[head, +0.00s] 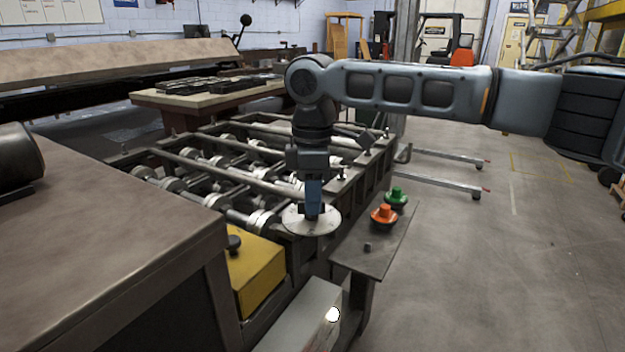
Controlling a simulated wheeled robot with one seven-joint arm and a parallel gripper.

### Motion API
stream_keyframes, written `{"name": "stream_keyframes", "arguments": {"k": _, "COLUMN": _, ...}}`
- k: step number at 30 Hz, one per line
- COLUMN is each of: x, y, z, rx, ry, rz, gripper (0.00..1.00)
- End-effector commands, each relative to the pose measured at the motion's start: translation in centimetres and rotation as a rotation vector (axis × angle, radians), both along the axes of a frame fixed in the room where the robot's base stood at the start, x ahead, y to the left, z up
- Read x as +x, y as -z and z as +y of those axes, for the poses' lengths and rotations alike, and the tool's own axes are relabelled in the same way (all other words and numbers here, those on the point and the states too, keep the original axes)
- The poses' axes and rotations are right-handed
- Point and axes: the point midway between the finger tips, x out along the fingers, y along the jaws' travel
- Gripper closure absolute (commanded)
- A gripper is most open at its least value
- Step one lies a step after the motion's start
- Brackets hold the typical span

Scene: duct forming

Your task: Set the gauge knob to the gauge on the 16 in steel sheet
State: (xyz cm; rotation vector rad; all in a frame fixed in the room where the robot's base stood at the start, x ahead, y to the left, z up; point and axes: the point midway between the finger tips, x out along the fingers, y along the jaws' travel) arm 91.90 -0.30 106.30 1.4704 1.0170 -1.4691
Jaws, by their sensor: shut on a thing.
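A pale round gauge dial (331,223) with small marks around its rim lies flat near the picture's middle, at the near right corner of the roller machine. My gripper (312,212) points straight down over the dial's centre. Its fingers are shut on the gauge knob, which they mostly hide. The knob's pointer and the dial's figures are too small to read. I cannot make out a steel sheet marked 16 in or any gauge written on one.
Orange (384,214) and green (396,196) buttons stand on a small metal stand (375,255) right of the dial. A yellow box (257,272) with a black knob is at left. A pale box (300,315) has a lit lamp (333,315). Open floor lies right.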

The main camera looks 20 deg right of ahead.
Motion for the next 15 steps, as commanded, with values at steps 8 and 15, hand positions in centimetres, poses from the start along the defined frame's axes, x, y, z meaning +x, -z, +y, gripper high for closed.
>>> {"name": "stream_keyframes", "arguments": {"k": 8, "x": -0.13, "y": -0.36, "z": 0.13, "rx": 0.003, "ry": 0.254, "rz": 0.005, "gripper": 1.0}}
{"name": "stream_keyframes", "arguments": {"k": 15, "x": -0.15, "y": -0.26, "z": 0.08, "rx": 0.001, "ry": 0.428, "rz": 0.004, "gripper": 1.0}}
